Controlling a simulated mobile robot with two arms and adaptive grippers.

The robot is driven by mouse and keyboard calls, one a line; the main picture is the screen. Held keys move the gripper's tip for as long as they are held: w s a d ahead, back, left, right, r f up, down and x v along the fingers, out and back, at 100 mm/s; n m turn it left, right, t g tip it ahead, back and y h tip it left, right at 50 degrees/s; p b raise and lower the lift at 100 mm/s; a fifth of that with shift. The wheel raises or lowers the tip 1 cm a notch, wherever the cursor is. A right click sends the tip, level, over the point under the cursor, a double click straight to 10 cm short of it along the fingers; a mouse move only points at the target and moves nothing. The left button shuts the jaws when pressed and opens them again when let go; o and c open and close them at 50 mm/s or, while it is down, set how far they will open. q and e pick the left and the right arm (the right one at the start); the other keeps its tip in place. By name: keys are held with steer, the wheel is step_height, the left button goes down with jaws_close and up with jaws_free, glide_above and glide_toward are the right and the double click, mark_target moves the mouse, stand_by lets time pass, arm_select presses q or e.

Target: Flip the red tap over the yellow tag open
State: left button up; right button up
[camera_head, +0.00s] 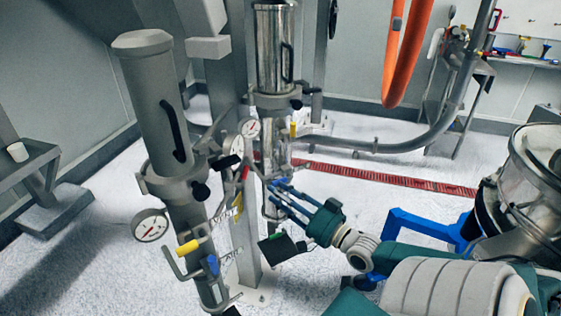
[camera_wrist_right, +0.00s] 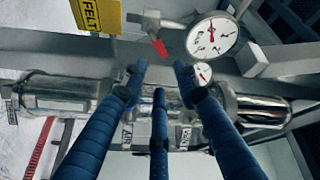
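The red tap (camera_head: 244,172) is small and partly hidden among the pipe fittings in the head view. In the right wrist view the red tap (camera_wrist_right: 159,46) sits on a grey fitting, its lever pointing down and to the right. The yellow tag (camera_wrist_right: 97,15), with the letters FELT, hangs at the upper left of that view, left of the tap. My right gripper (camera_head: 277,194) reaches in from the right near the pipes. Its blue fingers (camera_wrist_right: 160,80) are spread, with nothing between them, and their tips appear just below the tap. No left gripper shows.
A white gauge (camera_wrist_right: 212,36) is right of the tap, with a smaller gauge (camera_wrist_right: 203,72) below. A grey cylinder (camera_head: 150,100) and a shiny cylinder (camera_head: 275,50) stand on the pipework. A yellow handle (camera_head: 187,248) and a blue one (camera_head: 213,265) are lower left. Open floor (camera_head: 370,205) lies right.

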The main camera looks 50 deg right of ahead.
mark_target(245, 173)
steer(key=shift+d, duration=0.1)
steer(key=c, duration=0.4)
steer(key=w+d+m+g, duration=0.1)
steer(key=m, duration=0.1)
steer(key=w+d+r+m+h+p, duration=0.1)
steer(key=d+m, duration=0.1)
steer(key=m, duration=0.1)
steer(key=w+d+m+g+h+p, duration=0.1)
steer(key=d+m, duration=0.1)
steer(key=m, duration=0.1)
steer(key=shift+w+r+g, duration=0.3)
steer(key=shift+w+r, duration=0.05)
jaws_close()
steer(key=w+a+f+m+g+y+p, duration=0.1)
steer(key=w+a+m+g+y+p, duration=0.1)
steer(key=w+m, duration=0.5)
steer(key=shift+w+a+f+m+g+y+p, duration=0.25)
steer(key=shift+a+m+g+y+p, duration=0.2)
steer(key=shift+a+m+g, duration=0.3)
